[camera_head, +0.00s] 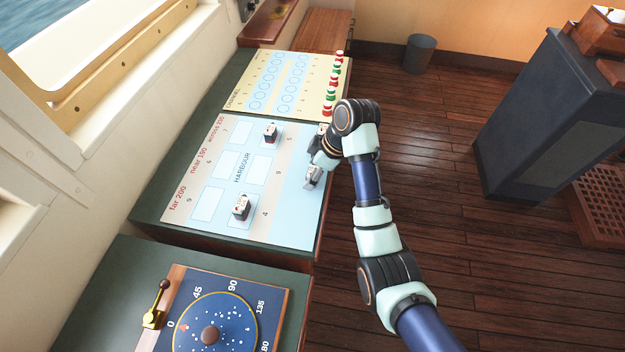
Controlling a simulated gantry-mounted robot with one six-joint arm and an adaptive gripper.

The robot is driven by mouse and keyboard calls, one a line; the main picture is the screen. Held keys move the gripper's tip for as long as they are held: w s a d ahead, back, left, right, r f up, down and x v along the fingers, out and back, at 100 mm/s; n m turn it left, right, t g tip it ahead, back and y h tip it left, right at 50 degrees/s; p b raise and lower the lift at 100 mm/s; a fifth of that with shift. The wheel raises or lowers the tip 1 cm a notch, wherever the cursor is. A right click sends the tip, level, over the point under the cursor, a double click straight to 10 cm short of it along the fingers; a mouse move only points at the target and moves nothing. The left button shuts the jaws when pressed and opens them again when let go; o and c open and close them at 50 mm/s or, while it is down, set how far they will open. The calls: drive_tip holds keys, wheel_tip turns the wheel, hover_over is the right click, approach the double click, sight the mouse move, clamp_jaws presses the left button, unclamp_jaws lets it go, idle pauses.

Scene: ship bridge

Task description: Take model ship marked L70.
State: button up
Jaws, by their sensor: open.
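A small model ship with a dark top and white sides (241,207) stands on the lower part of the harbour board (222,180). A second similar ship (271,133) stands on the upper part of the board. A small pale thing with a reddish mark (322,128), perhaps a third ship, shows beside my arm at the board's upper right and is partly hidden. The marking L70 cannot be read on any of them. My gripper (312,178) is open over the right edge of the board, to the right of both clear ships and apart from them.
A channel board (272,83) with a row of red, green and white pieces (335,85) lies beyond the harbour board. A blue dial (212,325) and a brass lever (155,305) are nearer. Wooden floor lies to the right, with a bin (419,54) and a dark console (535,115).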

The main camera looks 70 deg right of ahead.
drive_tip(key=c, duration=0.8)
drive_tip(key=shift+r, duration=0.1)
